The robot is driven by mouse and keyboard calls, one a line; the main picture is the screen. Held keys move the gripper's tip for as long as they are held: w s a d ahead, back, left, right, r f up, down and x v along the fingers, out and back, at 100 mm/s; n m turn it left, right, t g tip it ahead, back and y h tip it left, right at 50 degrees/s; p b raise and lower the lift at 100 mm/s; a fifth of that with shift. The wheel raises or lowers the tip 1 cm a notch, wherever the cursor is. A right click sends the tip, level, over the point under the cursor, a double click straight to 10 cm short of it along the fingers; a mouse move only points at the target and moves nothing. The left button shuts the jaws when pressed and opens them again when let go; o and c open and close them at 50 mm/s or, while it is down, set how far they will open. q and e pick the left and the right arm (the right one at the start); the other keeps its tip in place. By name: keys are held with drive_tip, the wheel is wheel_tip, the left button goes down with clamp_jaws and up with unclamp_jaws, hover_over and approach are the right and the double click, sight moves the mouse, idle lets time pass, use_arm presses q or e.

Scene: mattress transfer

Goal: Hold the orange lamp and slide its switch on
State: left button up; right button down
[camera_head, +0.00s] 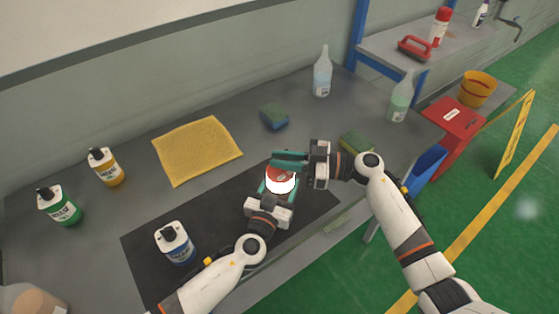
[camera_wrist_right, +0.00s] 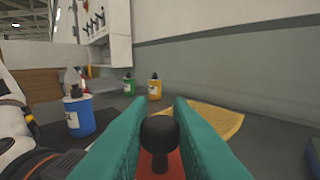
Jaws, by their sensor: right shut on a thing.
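The orange lamp (camera_head: 281,183) is at the dark mat's upper right in the head view, with a bright white glowing band below its orange-red top. My left gripper (camera_head: 279,188) has its teal fingers on both sides of the lamp's body and appears shut on it. My right gripper (camera_head: 289,161) reaches in from the right over the lamp's top. In the right wrist view its teal fingers are on either side of a black knob (camera_wrist_right: 159,138), with red-orange surface (camera_wrist_right: 158,166) below. The right fingers hide part of the lamp's top.
A blue-labelled bottle (camera_head: 175,243) stands on the black mat (camera_head: 140,250). Green (camera_head: 59,206) and orange (camera_head: 106,167) bottles stand at left. A yellow cloth (camera_head: 197,150) and sponges (camera_head: 274,116) (camera_head: 356,143) lie around. The table's front edge is close below the lamp.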

use_arm(q)
drive_tip(key=shift+a, duration=0.1)
use_arm(e)
drive_tip(key=c, duration=1.3)
unclamp_jaws()
drive_tip(key=shift+w+d, duration=0.1)
drive_tip(key=shift+d, duration=0.05)
drive_tip(key=shift+c, duration=0.2)
drive_tip(key=s+d, duration=0.2)
drive_tip(key=d, duration=1)
use_arm(q)
drive_tip(key=o, duration=1.3)
drive_tip(key=shift+o, duration=0.2)
